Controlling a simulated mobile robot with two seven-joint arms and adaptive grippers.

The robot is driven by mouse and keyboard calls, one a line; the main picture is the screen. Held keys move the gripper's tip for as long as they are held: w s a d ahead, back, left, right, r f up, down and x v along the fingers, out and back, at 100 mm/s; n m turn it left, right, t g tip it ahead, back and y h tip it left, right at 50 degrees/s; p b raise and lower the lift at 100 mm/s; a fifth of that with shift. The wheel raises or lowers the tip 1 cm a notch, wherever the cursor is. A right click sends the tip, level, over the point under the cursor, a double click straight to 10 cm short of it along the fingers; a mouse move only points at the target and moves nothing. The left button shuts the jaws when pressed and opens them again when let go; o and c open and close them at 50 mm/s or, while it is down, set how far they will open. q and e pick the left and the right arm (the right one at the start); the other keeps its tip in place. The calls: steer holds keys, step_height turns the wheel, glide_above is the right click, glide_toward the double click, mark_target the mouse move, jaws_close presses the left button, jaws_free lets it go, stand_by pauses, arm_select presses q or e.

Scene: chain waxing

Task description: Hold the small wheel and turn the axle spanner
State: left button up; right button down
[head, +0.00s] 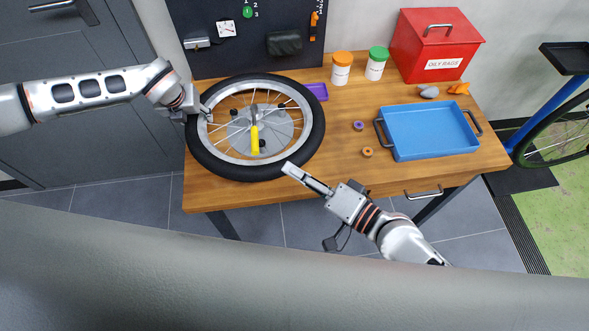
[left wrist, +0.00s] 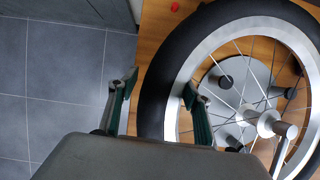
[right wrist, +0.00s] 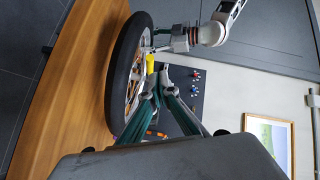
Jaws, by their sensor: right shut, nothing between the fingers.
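The small wheel (head: 314,108), black tyre and silver rim, lies flat on a grey round stand (head: 275,128) on the bench's left part. The axle spanner (head: 255,140) with a yellow handle lies over its hub, handle toward the near rim; the handle shows in the right wrist view (right wrist: 150,63). My left gripper (head: 204,112) is at the tyre's left side. In the left wrist view its fingers (left wrist: 160,88) are apart, on either side of the tyre (left wrist: 153,104), with a gap at the outer finger. My right gripper (head: 289,168) is shut and empty near the wheel's front right edge.
A blue tray (head: 430,131) stands on the bench's right, with a red oily-rags box (head: 437,50) behind. Two capped jars (head: 341,70) stand at the back. Small rings (head: 367,152) lie left of the tray. The bench's front middle is bare.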

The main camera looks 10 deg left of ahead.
arm_select(q)
steer(key=v, duration=1.2)
steer(key=shift+s, duration=0.15)
